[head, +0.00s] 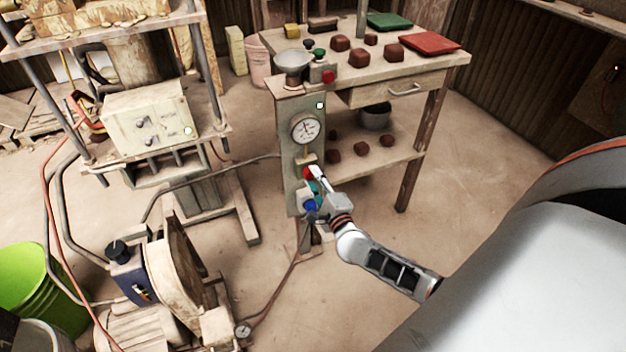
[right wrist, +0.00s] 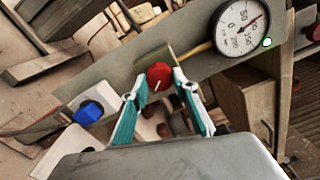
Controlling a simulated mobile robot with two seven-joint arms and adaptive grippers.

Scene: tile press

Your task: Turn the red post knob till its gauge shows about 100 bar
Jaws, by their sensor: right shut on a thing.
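The red post knob (right wrist: 159,75) sits on the post's front face, with a pale line on it. It also shows in the head view (head: 308,173), partly hidden by my gripper. My right gripper (right wrist: 155,86) has its teal fingers on either side of the knob and is shut on it. The round white gauge (right wrist: 241,27) is above the knob on the same post (head: 290,130). In the right wrist view its needle points up and right, seemingly between 50 and 100; the exact reading is hard to tell. My left gripper is not in view.
A blue knob (right wrist: 90,111) sits close beside the red one. A workbench (head: 350,93) stands behind. The pump (head: 170,270) and its hoses lie left; open floor (head: 480,190) is right.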

